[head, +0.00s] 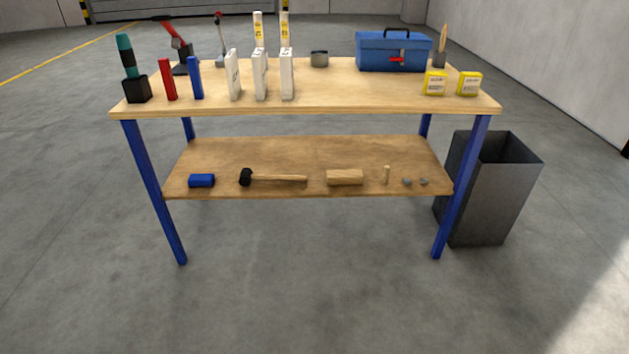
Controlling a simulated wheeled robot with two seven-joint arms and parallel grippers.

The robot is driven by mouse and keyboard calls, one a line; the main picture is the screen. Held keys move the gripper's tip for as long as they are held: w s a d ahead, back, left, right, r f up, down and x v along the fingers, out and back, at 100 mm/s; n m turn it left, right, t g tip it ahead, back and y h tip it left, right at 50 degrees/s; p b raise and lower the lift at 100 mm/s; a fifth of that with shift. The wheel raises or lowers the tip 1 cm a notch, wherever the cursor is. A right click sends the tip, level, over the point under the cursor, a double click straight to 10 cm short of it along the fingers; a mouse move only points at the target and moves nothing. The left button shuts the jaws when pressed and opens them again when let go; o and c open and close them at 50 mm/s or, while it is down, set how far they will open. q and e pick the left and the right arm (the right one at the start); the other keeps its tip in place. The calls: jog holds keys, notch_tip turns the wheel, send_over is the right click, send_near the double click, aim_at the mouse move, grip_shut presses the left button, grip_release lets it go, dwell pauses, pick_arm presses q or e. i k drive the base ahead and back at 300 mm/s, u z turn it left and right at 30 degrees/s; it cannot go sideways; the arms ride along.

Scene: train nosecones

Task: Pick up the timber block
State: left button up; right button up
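The timber block (345,177) is a light brown wooden piece. It lies on the lower shelf (300,152) of the workbench, near the shelf's front edge and a little right of its middle. A mallet with a black head (246,177) and wooden handle lies to its left, with a small gap between them. Neither of my grippers shows in the head view.
The bench top (330,92) overhangs the shelf, between blue legs (155,192). Bottles, white boxes, a blue toolbox (385,52) and yellow boxes stand on top. A dark bin (495,200) stands at right. The floor in front is clear.

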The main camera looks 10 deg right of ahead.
aim_at(341, 177)
jog(key=u, duration=1.45)
jog(key=i, duration=1.45)
jog(key=z, duration=2.4)
jog(key=i, duration=2)
